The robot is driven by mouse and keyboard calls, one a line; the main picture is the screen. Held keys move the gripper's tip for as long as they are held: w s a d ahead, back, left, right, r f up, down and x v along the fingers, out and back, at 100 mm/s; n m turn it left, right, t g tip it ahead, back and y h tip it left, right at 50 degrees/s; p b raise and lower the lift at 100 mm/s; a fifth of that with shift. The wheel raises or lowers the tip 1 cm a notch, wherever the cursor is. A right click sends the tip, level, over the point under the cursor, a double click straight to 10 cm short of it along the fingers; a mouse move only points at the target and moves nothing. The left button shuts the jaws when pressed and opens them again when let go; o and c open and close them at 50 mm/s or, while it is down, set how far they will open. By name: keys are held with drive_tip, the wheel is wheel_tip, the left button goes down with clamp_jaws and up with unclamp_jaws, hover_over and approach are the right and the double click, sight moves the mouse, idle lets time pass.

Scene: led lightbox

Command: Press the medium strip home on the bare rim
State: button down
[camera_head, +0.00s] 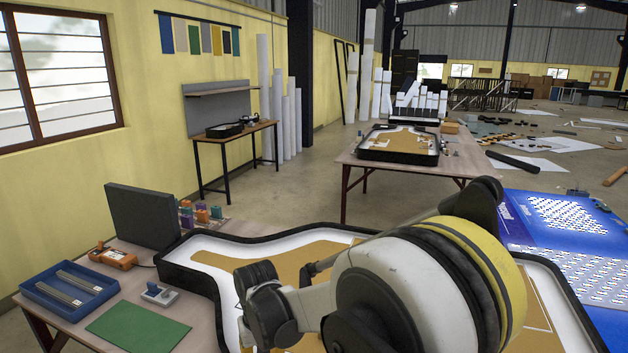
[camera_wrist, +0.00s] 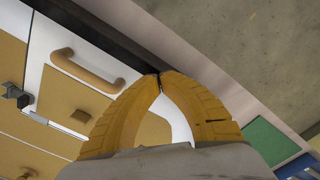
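The lightbox has a black rim (camera_head: 188,273) around a white interior with tan panels, on the table in front of me. In the wrist view the rim (camera_wrist: 112,37) runs diagonally behind my fingertips. My gripper (camera_wrist: 159,77) has yellow fingers that arch together, their tips meeting or nearly so over the rim, with a thin dark sliver between them. I cannot tell whether that is a held strip or the rim behind. A blue tray (camera_head: 38,295) at left holds metallic strips (camera_head: 84,281); I cannot tell which is medium. In the head view my arm hides the fingertips.
A green mat (camera_head: 138,328), grey clamp-like tool (camera_head: 159,294), orange device (camera_head: 113,258) and dark upright panel (camera_head: 143,222) crowd the table's left side. Inside the lightbox are a tan loop (camera_wrist: 88,72) and small grey blocks (camera_wrist: 16,96). Bare table borders the rim.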

drive_tip(key=shift+f+b, duration=0.4)
drive_tip(key=shift+f, duration=0.25)
drive_tip(key=shift+f, duration=0.1)
idle(0.6)
drive_tip(key=shift+r+p, duration=0.85)
drive_tip(key=shift+r, duration=0.65)
drive_tip(key=shift+r+p, duration=1.25)
drive_tip(key=shift+r, duration=0.8)
